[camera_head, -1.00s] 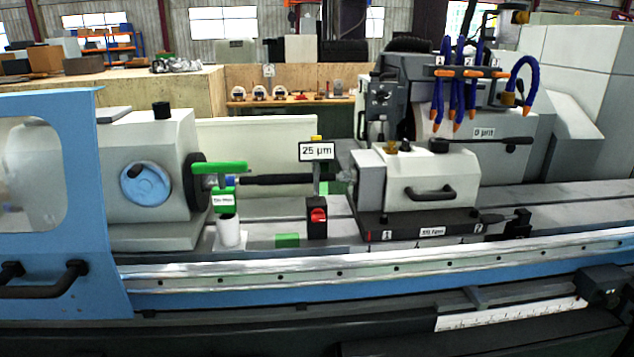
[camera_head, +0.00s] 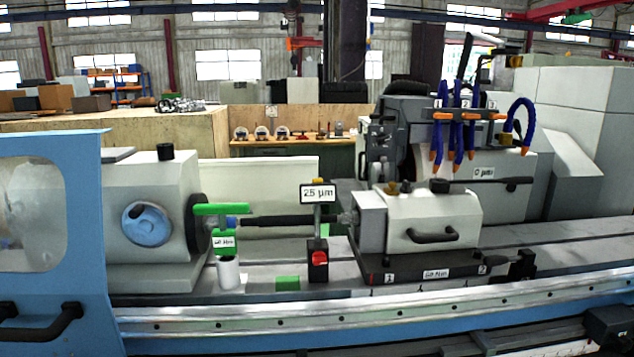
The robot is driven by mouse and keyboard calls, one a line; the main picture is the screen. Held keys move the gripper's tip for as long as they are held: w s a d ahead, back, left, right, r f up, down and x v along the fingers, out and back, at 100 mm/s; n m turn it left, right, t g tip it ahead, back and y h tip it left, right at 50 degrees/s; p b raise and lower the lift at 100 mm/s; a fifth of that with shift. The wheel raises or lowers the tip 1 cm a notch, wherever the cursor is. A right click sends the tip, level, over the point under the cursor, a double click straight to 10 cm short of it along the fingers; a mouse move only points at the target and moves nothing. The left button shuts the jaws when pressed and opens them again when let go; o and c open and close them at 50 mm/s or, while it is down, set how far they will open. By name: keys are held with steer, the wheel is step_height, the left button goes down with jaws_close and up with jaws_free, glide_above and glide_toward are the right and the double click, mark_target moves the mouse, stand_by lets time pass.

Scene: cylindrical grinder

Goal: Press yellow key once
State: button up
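A small yellow piece (camera_head: 318,181) shows just above the white "25 µm" sign (camera_head: 317,194), mostly hidden by it. I cannot tell whether it is a key. The sign is on a post above a black block with a red button (camera_head: 319,258), which stands on the machine bed. My gripper is not in view.
The grinder's blue guard (camera_head: 85,250) stands at the left, beside the white headstock (camera_head: 165,240). The white tailstock (camera_head: 440,222) is right of the sign. A metal rail (camera_head: 380,311) runs along the front.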

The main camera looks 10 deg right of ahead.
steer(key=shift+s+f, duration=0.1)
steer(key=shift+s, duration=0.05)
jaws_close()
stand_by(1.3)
